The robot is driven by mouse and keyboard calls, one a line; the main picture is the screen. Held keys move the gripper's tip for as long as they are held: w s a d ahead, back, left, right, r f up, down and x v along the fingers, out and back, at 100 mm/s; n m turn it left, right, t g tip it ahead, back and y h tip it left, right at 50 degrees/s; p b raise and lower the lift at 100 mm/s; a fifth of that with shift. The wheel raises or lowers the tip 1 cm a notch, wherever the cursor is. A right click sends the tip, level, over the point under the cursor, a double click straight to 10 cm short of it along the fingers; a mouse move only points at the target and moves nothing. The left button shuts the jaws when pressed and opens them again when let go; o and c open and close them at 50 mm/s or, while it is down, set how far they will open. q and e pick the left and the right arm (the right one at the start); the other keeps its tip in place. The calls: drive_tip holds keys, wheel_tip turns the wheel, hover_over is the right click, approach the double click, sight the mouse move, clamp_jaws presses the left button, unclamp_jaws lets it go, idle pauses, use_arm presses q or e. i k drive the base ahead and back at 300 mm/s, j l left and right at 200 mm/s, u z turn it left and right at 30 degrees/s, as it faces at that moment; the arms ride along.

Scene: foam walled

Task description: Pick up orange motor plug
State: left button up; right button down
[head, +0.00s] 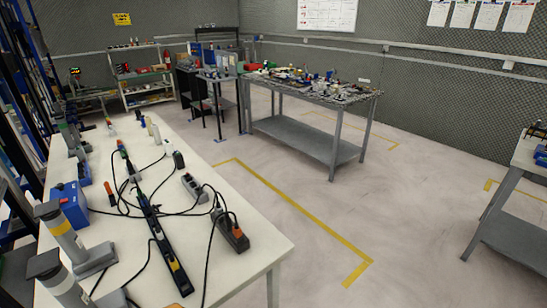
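Neither of my grippers is in view. On the white table, a small orange-red plug-like piece (110,193) lies at the end of a black cable, left of a long black bar. All are small in the picture, so I cannot tell which is the motor plug.
The white table (255,255) also holds a long black bar (160,235), a grey power strip (194,187), loose black cables, blue boxes (70,208) and grey cylindrical devices (62,232) at the left. A cluttered workbench (335,155) stands behind. The floor (400,220) to the right is open.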

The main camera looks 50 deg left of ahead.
sight(237, 231)
drive_tip(key=i+u, duration=0.3)
drive_tip(key=i+l+u, duration=0.15)
drive_tip(key=i+u, duration=0.15)
drive_tip(key=i, duration=0.2)
drive_tip(key=i+l+u, duration=0.3)
drive_tip(key=i+u, duration=0.2)
drive_tip(key=u, duration=0.25)
drive_tip(key=i+u, duration=0.15)
drive_tip(key=u, duration=0.3)
drive_tip(key=i+l+u, duration=0.15)
drive_tip(key=u, duration=0.3)
drive_tip(key=i+l+u, duration=0.15)
drive_tip(key=u, duration=0.3)
drive_tip(key=i+l+u, duration=0.1)
drive_tip(key=l+u, duration=0.15)
drive_tip(key=u, duration=0.15)
drive_tip(key=l+u, duration=0.25)
drive_tip(key=u, duration=0.2)
drive_tip(key=i, duration=0.05)
